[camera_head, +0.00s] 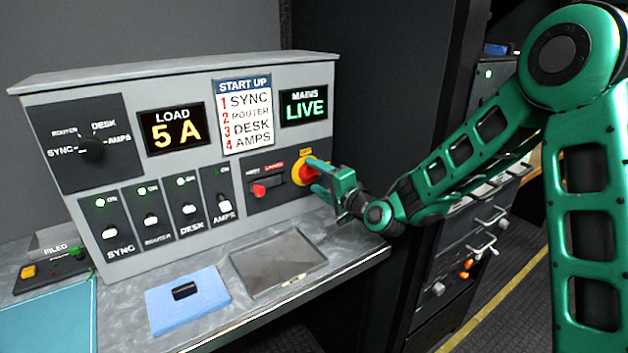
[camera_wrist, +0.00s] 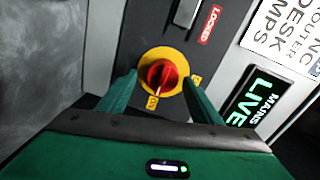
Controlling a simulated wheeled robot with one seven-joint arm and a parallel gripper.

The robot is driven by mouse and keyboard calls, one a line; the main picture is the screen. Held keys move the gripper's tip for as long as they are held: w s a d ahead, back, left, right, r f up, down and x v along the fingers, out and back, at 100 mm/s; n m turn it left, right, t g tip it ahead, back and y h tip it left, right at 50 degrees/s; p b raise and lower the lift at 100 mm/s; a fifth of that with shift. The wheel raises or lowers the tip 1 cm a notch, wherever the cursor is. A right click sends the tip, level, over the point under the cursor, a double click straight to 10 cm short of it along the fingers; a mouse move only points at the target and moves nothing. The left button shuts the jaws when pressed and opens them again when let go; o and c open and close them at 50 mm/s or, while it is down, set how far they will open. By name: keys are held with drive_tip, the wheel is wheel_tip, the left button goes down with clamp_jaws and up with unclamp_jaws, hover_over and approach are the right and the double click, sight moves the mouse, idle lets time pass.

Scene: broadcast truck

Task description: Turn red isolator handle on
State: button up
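The red isolator handle (camera_head: 307,173) sits on a round yellow plate at the lower right of the grey console's front. In the wrist view the red handle (camera_wrist: 162,75) is seen face on, its ridge running towards a small yellow label (camera_wrist: 152,102). Another small yellow label (camera_wrist: 196,80) sits at the plate's right. The writing on both is too small to read surely. My gripper (camera_head: 317,177) is at the handle from the right. In the wrist view my gripper's (camera_wrist: 160,80) green fingers stand apart, one each side of the handle, with gaps between.
A red slider (camera_head: 260,190) sits left of the handle, near a LOCKED label. Several toggle switches line the lower left.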

drive_tip(key=shift+s, duration=0.1)
drive_tip(key=v, duration=1)
drive_tip(key=shift+s+d, duration=0.15)
drive_tip(key=shift+d, duration=0.05)
drive_tip(key=s+d+f+n+g+h, duration=0.35)
drive_tip(key=s+d, duration=0.35)
drive_tip(key=d, duration=0.5)
drive_tip(key=s+d+f+n+g+h, duration=0.4)
drive_tip(key=s+d, duration=0.3)
drive_tip(key=d, duration=0.5)
drive_tip(key=s+d+r+m+g+h, duration=0.1)
drive_tip(key=s+d, duration=0.4)
drive_tip(key=s, duration=0.6)
drive_tip(key=s+d+r+m+g+h, duration=0.1)
drive_tip(key=s+d+g, duration=0.5)
drive_tip(key=s, duration=0.6)
drive_tip(key=r+m, duration=0.1)
drive_tip(key=m, duration=0.1)
drive_tip(key=shift+s+m, duration=0.2)
drive_tip(key=shift+m, duration=0.15)
